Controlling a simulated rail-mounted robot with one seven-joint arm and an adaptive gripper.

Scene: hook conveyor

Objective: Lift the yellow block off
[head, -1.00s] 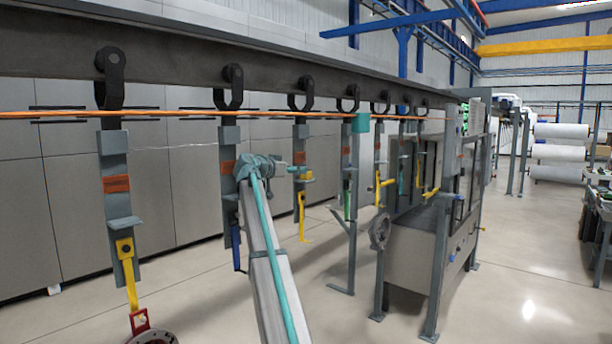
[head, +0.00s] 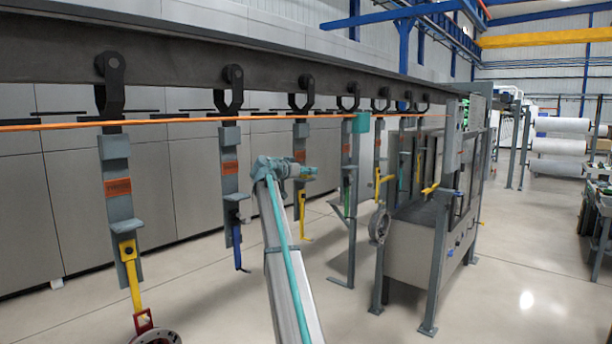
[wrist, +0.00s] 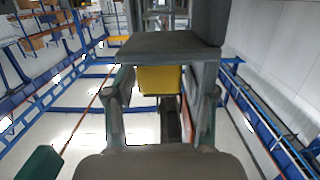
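Grey hangers hang in a row from the dark rail. In the wrist view a yellow block (wrist: 160,80) shows just below a grey shelf plate (wrist: 165,45), between the two fingers of my gripper (wrist: 161,95). The fingers are spread, one on each side of the block, with narrow gaps seeming to show. The plate hides part of the block. In the head view my gripper (head: 305,172) is small, in front of the third hanger (head: 300,143). A yellow hook-shaped piece (head: 302,208) hangs below it there.
The nearest hanger (head: 116,180) carries another yellow piece (head: 130,265) with a red clamp and a grey disc below. The second hanger (head: 230,165) carries a blue hook (head: 237,245). A grey machine cabinet (head: 420,250) stands right. The floor in front is open.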

